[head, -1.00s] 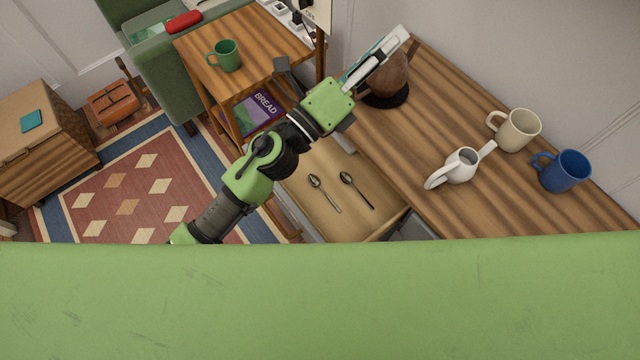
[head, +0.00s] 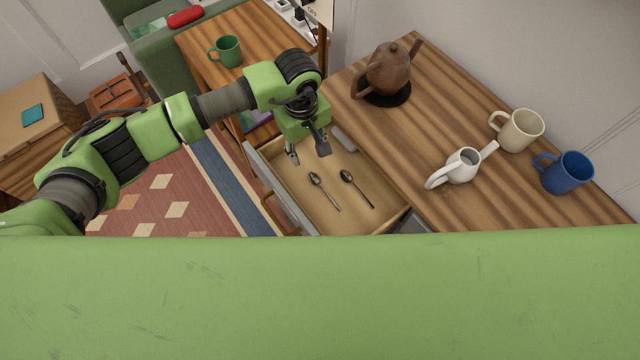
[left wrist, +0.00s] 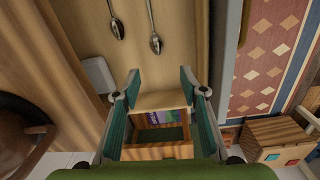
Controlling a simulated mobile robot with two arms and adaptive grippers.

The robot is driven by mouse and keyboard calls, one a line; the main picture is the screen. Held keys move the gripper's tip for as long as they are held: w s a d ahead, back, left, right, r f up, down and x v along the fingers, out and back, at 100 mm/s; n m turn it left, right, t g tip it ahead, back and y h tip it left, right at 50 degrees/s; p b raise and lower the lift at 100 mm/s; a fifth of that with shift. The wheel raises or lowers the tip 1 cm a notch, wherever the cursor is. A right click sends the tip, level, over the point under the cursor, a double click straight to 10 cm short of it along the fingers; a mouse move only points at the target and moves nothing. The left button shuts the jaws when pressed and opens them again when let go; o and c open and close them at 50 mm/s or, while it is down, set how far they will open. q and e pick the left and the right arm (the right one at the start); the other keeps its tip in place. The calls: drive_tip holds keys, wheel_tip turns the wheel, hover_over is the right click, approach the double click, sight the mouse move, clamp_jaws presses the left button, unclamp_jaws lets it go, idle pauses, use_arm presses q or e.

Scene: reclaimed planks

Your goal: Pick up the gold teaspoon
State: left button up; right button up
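Two metal teaspoons lie apart in the open wooden drawer (head: 300,212). The left spoon (head: 324,191) and the right spoon (head: 356,189) both look greyish; I cannot tell which is gold. In the left wrist view, the spoon nearer the rug (left wrist: 155,43) and the other spoon (left wrist: 117,27) have their bowls towards my gripper. My left gripper (head: 308,153) is open and empty, above the drawer's far end, just beyond the spoon bowls. Its two fingers are spread apart in the left wrist view (left wrist: 160,84). My right gripper is out of view.
A side table (head: 215,25) with a green mug (head: 228,51) stands behind. The drawer walls surround the spoons.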

use_arm(q)
drive_tip(key=b, duration=0.4)
hover_over(315, 180)
drive_tip(key=a, duration=0.1)
drive_tip(key=f, duration=0.7)
drive_tip(key=shift+w+f, duration=0.2)
drive_tip(key=shift+f, duration=0.15)
drive_tip(key=shift+s+d+f, duration=0.1)
drive_tip(key=shift+d+f, duration=0.05)
drive_tip(key=shift+f, duration=0.3)
drive_tip(key=f, duration=0.1)
drive_tip(key=f+b, duration=0.1)
drive_tip(key=f, duration=0.1)
drive_tip(key=f+b, duration=0.1)
drive_tip(key=shift+s+d+f, duration=0.1)
drive_tip(key=shift+d+f, duration=0.05)
drive_tip(key=shift+d, duration=0.2)
drive_tip(key=c, duration=0.9)
